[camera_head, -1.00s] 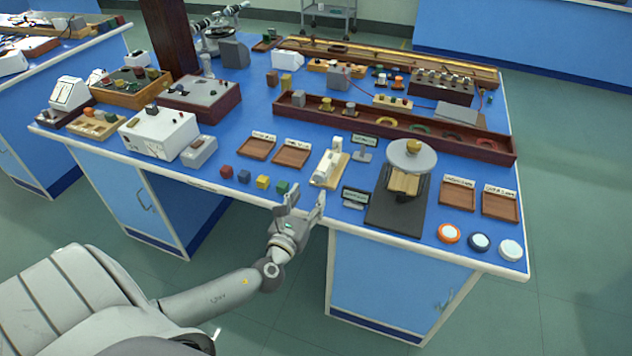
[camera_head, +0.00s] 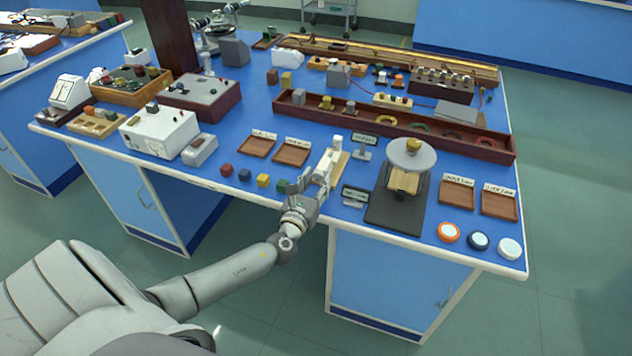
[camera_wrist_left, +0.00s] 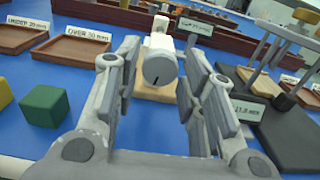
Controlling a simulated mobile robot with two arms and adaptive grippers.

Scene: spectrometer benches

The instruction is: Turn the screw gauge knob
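The screw gauge sits on a light wooden base (camera_head: 340,166) near the front edge of the blue bench. In the left wrist view its round grey knob (camera_wrist_left: 160,69) faces me, with a dark line on its face and the white gauge body (camera_wrist_left: 159,41) behind it. My left gripper (camera_head: 322,172) is open, its fingers pointing at the gauge. In the left wrist view its fingers (camera_wrist_left: 163,75) stand on either side of the knob, with gaps on both sides. In the head view the gripper partly hides the gauge. My right gripper is not in view.
A green cube (camera_wrist_left: 45,106) lies left of the gripper. A small display (camera_head: 354,196) and a dark stand with a round grey plate (camera_head: 411,156) are to the right. Wooden trays (camera_head: 292,152) lie to the left. Blue bench top shows between them.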

